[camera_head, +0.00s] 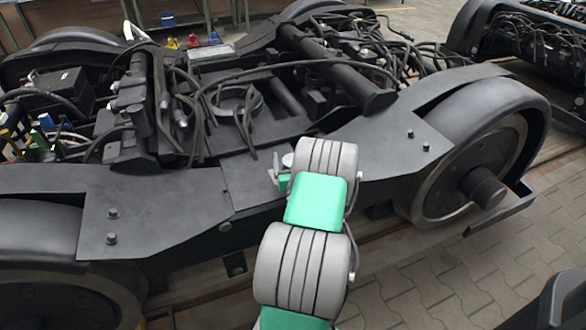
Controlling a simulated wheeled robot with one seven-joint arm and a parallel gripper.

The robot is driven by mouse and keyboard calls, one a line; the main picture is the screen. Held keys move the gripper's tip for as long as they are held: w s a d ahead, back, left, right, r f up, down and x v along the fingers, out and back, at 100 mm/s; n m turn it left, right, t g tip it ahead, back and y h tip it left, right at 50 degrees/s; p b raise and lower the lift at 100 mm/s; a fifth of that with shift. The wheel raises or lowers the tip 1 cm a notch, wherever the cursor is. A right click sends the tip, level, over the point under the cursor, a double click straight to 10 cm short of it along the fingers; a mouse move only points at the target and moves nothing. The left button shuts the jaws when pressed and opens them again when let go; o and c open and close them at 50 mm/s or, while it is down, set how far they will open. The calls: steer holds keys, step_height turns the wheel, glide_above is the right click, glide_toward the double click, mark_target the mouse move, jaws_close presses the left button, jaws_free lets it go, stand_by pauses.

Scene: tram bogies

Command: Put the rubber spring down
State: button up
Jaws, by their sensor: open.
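My arm, grey and green, reaches up from the bottom over the near side of the bogie frame (160,205). My gripper (279,174) is at its far end, just above the dark frame plate, and mostly hidden behind the arm's last links. It is open. I cannot make out a rubber spring for certain; a small light grey round piece (288,160) shows beside the gripper, and I cannot tell whether it is part of my arm.
The bogie has a round ring (236,103), cables and a thick dark cylinder (345,72) behind the gripper. A wheel (475,165) stands at the right. Small red and yellow items (192,41) stand at the back.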

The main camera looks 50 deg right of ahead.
jaws_close()
stand_by(0.9)
